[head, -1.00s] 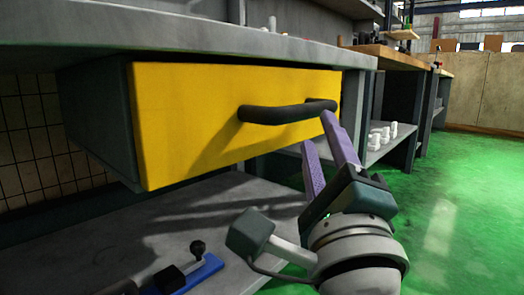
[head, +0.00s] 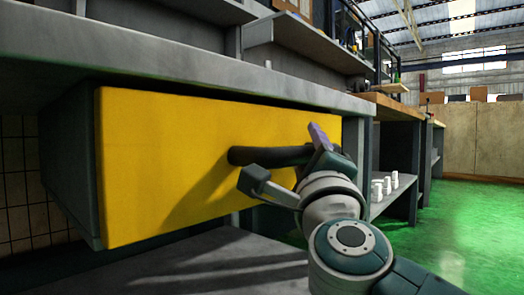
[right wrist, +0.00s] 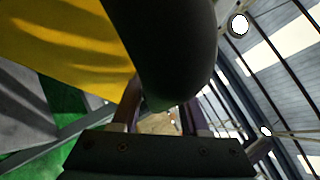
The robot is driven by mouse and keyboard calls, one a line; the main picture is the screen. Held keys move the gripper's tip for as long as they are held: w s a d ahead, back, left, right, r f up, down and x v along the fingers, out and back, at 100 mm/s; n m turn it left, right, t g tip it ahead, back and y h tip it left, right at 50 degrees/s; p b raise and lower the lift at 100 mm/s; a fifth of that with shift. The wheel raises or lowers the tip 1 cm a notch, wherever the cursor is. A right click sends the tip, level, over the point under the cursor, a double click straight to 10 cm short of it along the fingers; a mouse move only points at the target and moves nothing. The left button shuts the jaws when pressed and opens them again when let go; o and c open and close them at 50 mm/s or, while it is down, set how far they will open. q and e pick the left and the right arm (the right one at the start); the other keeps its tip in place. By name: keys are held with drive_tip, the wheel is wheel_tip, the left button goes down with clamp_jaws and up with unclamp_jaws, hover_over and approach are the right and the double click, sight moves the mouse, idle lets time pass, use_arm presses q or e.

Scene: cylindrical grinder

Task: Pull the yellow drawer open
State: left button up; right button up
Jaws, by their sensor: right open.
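Contact is not clear. The handle's right end is hidden behind the gripper. My left gripper is out of view.
The grey bench top (head: 200,62) overhangs the drawer. A lower grey shelf (head: 190,270) lies beneath it. Small white parts (head: 384,184) stand on a shelf at the right. The green floor (head: 460,220) is clear at the right.

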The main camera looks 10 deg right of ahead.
drive_tip(key=shift+w, duration=0.15)
drive_tip(key=c, duration=0.3)
clamp_jaws()
idle(1.0)
